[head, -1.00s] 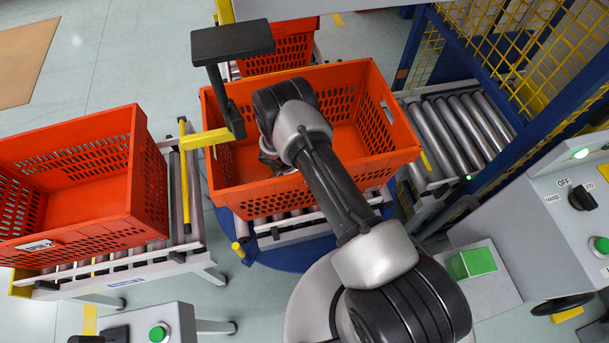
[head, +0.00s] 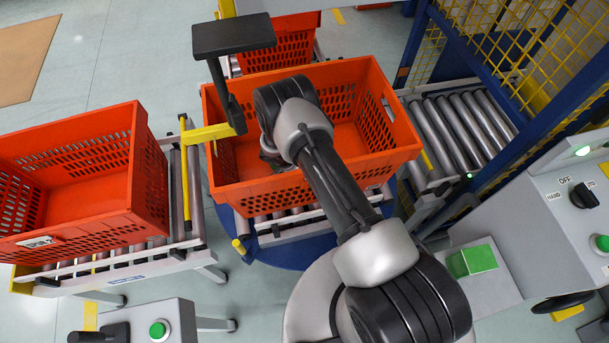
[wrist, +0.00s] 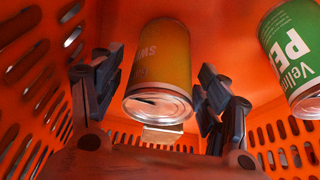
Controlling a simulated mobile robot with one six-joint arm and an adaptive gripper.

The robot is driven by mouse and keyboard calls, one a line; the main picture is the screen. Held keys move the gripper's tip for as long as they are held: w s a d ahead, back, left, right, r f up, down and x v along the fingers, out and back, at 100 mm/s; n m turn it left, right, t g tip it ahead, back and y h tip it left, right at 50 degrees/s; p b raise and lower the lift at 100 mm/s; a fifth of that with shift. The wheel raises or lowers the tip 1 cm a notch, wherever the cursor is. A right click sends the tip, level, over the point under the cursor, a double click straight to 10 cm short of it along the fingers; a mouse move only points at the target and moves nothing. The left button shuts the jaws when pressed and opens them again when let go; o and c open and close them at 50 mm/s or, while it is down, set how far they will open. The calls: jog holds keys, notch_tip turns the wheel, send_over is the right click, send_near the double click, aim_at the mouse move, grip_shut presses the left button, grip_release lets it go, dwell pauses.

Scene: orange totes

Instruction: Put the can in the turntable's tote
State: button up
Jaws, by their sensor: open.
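The orange tote on the turntable (head: 395,163) stands at the centre of the head view, above the blue turntable (head: 290,257). My gripper (head: 272,160) is down inside this tote, mostly hidden by my arm. In the wrist view my gripper (wrist: 160,75) is open, with one finger on each side of a yellow can (wrist: 158,60). A gap shows between the fingers and the can's sides. The can's metal end faces the camera. A green can (wrist: 292,50) is at the right edge of the wrist view, outside the fingers. Both cans are hidden in the head view.
Another orange tote (head: 150,190) is on the roller stand at left, its visible floor bare. A third tote (head: 290,48) stands behind. A yellow bar with a black post (head: 212,134) reaches over the turntable tote's left side. Rollers and a blue-yellow fence (head: 450,60) lie right.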

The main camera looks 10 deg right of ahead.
jog(key=p+v, duration=0.3)
jog(key=v, duration=0.9)
jog(key=shift+r+p, duration=0.2)
jog(key=shift+p, duration=0.1)
